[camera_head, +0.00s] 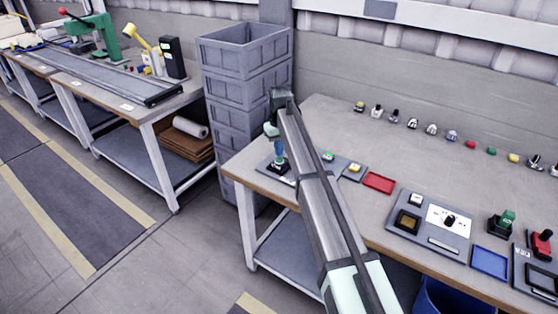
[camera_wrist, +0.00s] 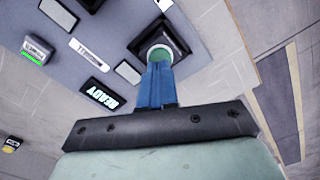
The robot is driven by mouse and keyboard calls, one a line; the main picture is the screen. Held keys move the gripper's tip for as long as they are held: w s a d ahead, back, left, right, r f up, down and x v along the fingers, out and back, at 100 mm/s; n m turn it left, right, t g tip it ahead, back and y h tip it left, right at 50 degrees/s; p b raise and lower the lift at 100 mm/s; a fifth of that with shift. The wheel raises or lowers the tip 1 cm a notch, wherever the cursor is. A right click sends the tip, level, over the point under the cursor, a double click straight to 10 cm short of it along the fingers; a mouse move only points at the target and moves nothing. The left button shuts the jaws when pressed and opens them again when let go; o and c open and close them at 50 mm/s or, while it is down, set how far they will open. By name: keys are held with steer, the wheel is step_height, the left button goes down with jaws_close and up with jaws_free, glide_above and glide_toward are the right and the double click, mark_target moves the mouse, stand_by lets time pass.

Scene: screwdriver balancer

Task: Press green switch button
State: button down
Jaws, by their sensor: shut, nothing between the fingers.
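A dark grey switch panel lies at the left end of the workbench, and the green switch button (camera_head: 282,164) sits on it. In the wrist view the fingertips (camera_wrist: 158,60) overlap the button. They look at or just above its surface; I cannot tell whether they touch or whether the button is pressed down.
Right of my arm are a yellow button (camera_head: 355,167), a red tray (camera_head: 379,183) and a control panel (camera_head: 430,222). Stacked grey crates (camera_head: 240,90) stand left of the bench.

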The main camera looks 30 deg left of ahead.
steer(key=shift+f, duration=0.95)
stand_by(1.1)
steer(key=shift+r, duration=3.5)
steer(key=shift+r, duration=3)
